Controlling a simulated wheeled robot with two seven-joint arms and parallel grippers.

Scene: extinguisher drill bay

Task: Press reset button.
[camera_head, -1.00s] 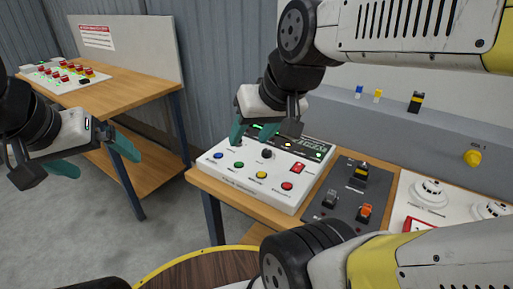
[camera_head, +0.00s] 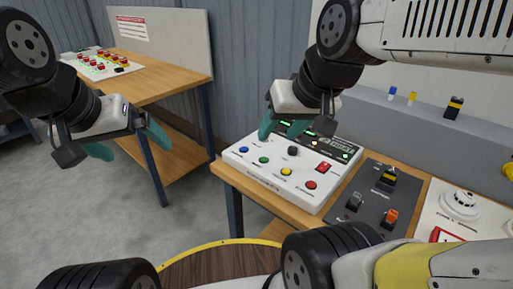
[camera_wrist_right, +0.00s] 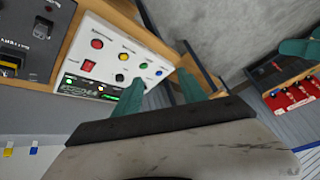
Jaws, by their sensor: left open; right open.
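A white control panel (camera_head: 262,183) lies on the wooden bench. It carries a blue button (camera_head: 243,149), a green button (camera_head: 263,160), a yellow button (camera_head: 286,171), a red button (camera_head: 311,184), a black knob (camera_head: 292,151) and a red switch (camera_head: 323,167). The labels are too small to tell which is reset. My right gripper (camera_head: 282,128) is open and empty above the panel's back left part. In the right wrist view, its fingers (camera_wrist_right: 148,92) straddle the panel's edge near the blue button (camera_wrist_right: 158,73). My left gripper (camera_head: 128,143) is open and empty, away from the panel.
A dark module (camera_head: 362,217) with switches and white round detectors (camera_head: 459,205) sit right of the panel. A second bench (camera_head: 165,70) at the back left holds a board (camera_head: 88,66) with red pieces. A round wooden top (camera_head: 215,270) is in front. Open floor lies between.

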